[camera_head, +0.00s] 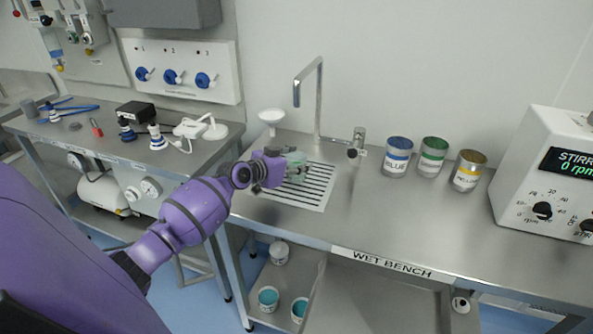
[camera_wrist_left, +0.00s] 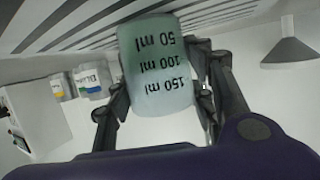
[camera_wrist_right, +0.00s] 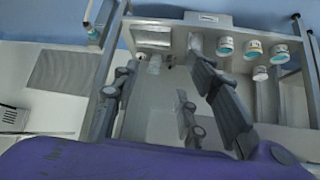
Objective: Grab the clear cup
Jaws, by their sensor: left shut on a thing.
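The clear cup (camera_head: 296,160) is a small translucent greenish beaker over the slotted drain grate (camera_head: 308,192) on the wet bench. In the left wrist view the cup (camera_wrist_left: 158,75) shows black 50, 100 and 150 ml marks, with its 50 ml end toward the grate. My left gripper (camera_head: 275,168) is shut on the cup, one finger on each side. I cannot tell whether the cup's base touches the grate. My right gripper (camera_wrist_right: 163,60) shows only in its own wrist view, open and empty, its fingers spread apart.
A steel faucet (camera_head: 318,100) and a white funnel (camera_head: 271,117) stand behind the grate. Blue (camera_head: 398,157), green (camera_head: 432,157) and yellow (camera_head: 468,171) labelled jars stand to the right, before the stirrer box (camera_head: 547,170). The bench front is clear.

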